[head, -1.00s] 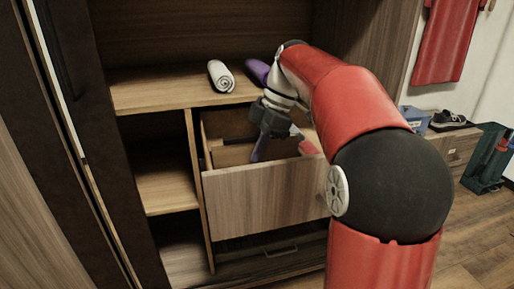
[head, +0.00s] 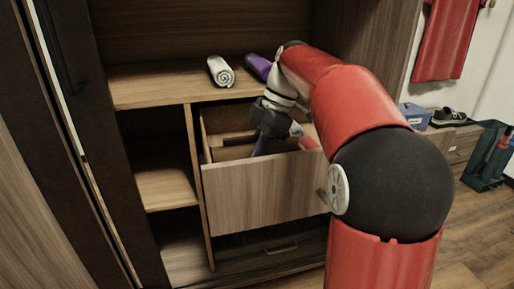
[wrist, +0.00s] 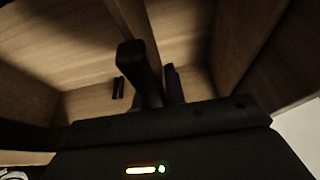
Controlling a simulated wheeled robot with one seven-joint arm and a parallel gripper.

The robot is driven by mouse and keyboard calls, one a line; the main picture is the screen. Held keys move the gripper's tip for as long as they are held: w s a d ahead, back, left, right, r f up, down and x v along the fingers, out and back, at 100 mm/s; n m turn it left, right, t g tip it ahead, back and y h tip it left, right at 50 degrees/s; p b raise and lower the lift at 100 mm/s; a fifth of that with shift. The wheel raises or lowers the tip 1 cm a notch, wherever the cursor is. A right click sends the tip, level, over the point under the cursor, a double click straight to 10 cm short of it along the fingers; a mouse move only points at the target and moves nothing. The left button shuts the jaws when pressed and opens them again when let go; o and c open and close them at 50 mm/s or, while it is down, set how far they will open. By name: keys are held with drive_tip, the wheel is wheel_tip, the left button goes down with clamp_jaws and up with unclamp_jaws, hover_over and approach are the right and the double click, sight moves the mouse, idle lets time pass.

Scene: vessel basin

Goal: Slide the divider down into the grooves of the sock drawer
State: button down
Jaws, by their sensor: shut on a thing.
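The sock drawer (head: 262,192) is pulled out, its wooden front facing me and its inside partly hidden by my arm. My gripper (head: 264,138) points down into the drawer's opening and is shut on what appears to be the wooden divider. A wooden board (head: 230,153), likely the divider, stands across the drawer to the gripper's left. In the wrist view a narrow wooden board (wrist: 133,18) runs up from the dark fingers (wrist: 155,80). The grooves are not clear in either view, so I cannot tell whether the board sits in them.
A white rolled cloth (head: 220,72) and a purple roll (head: 259,66) lie on the shelf above. A red item (head: 308,142) shows at the drawer's right. Open shelves (head: 168,188) stand to the left.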

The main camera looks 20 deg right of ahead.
drive_tip(key=shift+f+b, duration=1.9)
drive_tip(key=shift+f, duration=0.65)
drive_tip(key=c, duration=1.4)
unclamp_jaws()
drive_tip(key=shift+o, duration=0.2)
drive_tip(key=shift+r, duration=0.1)
drive_tip(key=p+v, duration=0.2)
drive_tip(key=v, duration=0.5)
drive_tip(key=shift+d+r, duration=0.2)
drive_tip(key=shift+r, duration=0.1)
drive_tip(key=shift+r, duration=0.1)
